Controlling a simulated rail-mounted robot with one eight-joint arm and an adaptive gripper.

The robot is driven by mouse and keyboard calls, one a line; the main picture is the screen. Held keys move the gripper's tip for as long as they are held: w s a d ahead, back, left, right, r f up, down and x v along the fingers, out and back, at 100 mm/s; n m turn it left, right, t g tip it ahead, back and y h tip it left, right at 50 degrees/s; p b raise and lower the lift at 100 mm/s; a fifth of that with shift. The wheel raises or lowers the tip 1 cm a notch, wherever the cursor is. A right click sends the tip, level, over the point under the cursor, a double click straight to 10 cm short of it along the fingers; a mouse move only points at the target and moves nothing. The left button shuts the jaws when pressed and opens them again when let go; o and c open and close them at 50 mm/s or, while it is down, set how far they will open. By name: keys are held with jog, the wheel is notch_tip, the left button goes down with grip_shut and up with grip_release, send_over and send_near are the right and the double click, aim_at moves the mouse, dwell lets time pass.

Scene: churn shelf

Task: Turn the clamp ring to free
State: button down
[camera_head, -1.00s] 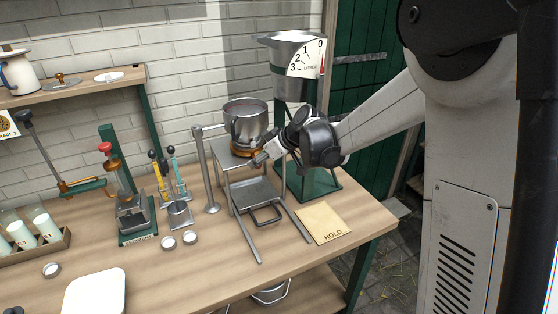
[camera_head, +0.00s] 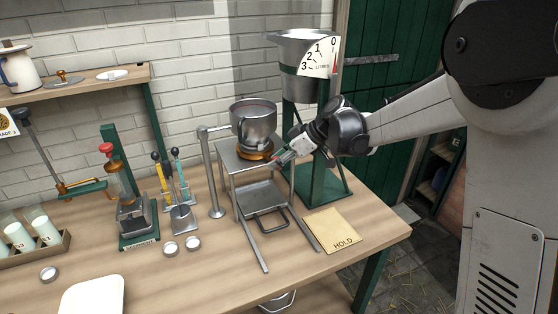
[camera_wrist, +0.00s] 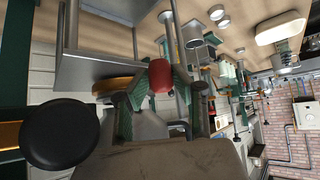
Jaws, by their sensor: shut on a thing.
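The clamp ring is a brass-coloured ring (camera_head: 257,153) around the base of a steel pot (camera_head: 254,120) on a metal stand. My gripper (camera_head: 282,157) is at the right front of the ring. In the wrist view, my gripper's green-padded fingers (camera_wrist: 158,88) are closed on a red knob (camera_wrist: 161,74), with the brass ring (camera_wrist: 112,85) just to the left. The knob appears to belong to the ring, but the join between them is hidden. In the head view the knob is mostly covered by the fingers.
A green frame with a steel measuring hopper (camera_head: 305,55) stands close behind my gripper. The stand (camera_head: 262,195) has a lower tray. A HOLD card (camera_head: 333,230) lies on the bench at right. A post (camera_head: 213,170) stands left of the stand.

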jog(key=c, duration=1.5)
grip_release()
jog(key=shift+a+f, duration=0.15)
notch_tip(320, 180, up, 10)
jog(key=shift+r, duration=0.1)
